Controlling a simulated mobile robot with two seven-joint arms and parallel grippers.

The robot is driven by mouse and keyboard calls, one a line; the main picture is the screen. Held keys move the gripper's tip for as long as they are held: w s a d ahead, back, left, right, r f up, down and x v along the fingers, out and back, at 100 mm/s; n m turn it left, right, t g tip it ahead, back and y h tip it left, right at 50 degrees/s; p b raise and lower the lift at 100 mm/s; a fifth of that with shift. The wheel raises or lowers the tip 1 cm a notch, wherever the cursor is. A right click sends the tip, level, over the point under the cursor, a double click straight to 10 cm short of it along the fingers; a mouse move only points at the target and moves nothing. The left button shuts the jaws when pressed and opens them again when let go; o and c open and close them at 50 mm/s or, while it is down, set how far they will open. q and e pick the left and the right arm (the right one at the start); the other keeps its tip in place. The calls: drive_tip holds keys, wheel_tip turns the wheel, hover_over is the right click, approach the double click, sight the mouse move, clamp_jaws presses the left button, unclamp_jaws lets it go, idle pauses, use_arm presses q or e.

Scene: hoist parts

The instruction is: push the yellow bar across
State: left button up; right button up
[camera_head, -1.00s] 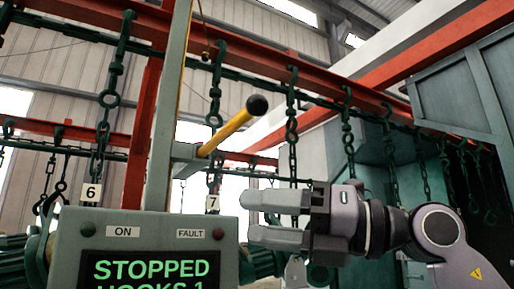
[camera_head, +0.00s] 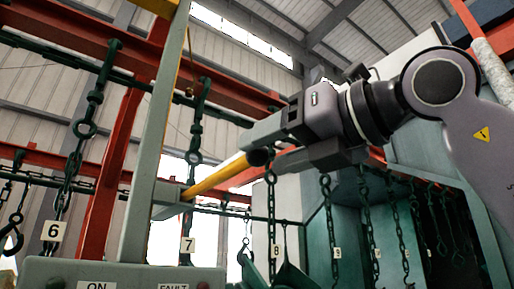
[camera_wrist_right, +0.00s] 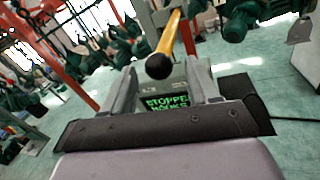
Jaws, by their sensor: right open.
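The yellow bar (camera_head: 212,180) slants up to the right from a grey bracket on a grey post. Its black knob (camera_head: 258,157) is at the free end. My right gripper (camera_head: 262,150) is open at the knob, its fingers on either side of it in the head view. In the right wrist view the bar (camera_wrist_right: 169,34) points towards me, with the knob between and just beyond the open fingers (camera_wrist_right: 162,72). I cannot tell whether a finger touches the knob. My left gripper is not in view.
The grey post (camera_head: 150,150) rises left of the bar. Below it is a control box (camera_head: 120,275); its screen (camera_wrist_right: 165,103) reads "STOPPED". Green chains with hooks (camera_head: 86,130) hang from a red overhead rail, some with number tags. A teal booth (camera_head: 350,230) stands at right.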

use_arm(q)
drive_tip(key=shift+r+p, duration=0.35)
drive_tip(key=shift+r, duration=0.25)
use_arm(e)
drive_tip(key=shift+x, duration=1.6)
clamp_jaws()
drive_tip(key=shift+s, duration=0.1)
